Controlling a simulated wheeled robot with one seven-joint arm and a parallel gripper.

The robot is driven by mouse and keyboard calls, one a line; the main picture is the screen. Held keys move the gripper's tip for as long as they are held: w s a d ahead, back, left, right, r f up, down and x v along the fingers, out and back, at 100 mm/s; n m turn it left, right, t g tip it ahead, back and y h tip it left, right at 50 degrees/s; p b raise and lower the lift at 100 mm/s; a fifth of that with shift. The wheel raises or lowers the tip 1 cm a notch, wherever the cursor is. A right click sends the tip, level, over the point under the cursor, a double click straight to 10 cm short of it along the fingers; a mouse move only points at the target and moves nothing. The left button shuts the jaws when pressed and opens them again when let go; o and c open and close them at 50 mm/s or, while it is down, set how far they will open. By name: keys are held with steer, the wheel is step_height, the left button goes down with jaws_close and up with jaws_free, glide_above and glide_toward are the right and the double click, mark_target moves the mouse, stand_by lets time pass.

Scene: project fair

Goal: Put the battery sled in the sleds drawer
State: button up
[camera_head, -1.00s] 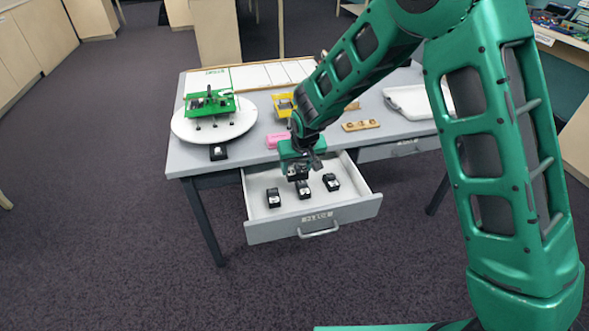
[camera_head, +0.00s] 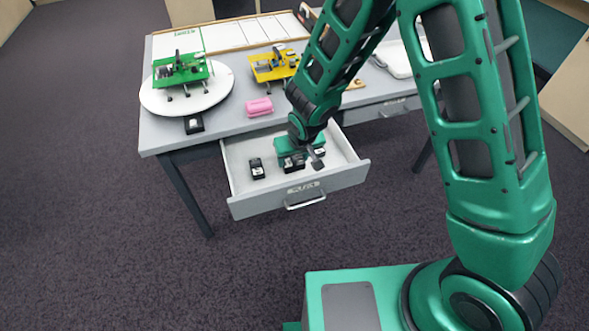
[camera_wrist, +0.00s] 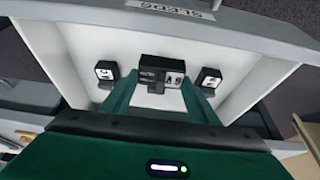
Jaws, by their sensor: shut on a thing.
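My gripper (camera_head: 294,160) is inside the open grey drawer (camera_head: 240,207), shut on a black battery sled (camera_head: 290,164). The wrist view shows this held sled (camera_wrist: 161,72) between the two green fingers, over the drawer's white floor. I cannot tell whether it touches the floor. One similar sled (camera_head: 256,168) lies to its left in the drawer and another (camera_head: 319,153) to its right, partly hidden by my gripper; both are apart from the held one in the wrist view. The drawer front carries a label reading SLEDS (camera_wrist: 178,8).
On the table are a white turntable (camera_head: 160,103) with a green model (camera_head: 180,70), a yellow model (camera_head: 275,65), a pink block (camera_head: 259,106) and another dark sled-like piece (camera_head: 193,124) at the front edge. A second drawer (camera_head: 385,110) to the right is shut.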

mark_target(296, 169)
steer(key=shift+s+d+f, duration=0.2)
steer(key=shift+s+f, duration=0.15)
steer(key=shift+s, duration=0.25)
steer(key=shift+f, duration=2)
steer(key=shift+f, duration=0.1)
steer(key=o, duration=1.2)
steer(key=v, duration=1.2)
steer(key=shift+s+d, duration=0.1)
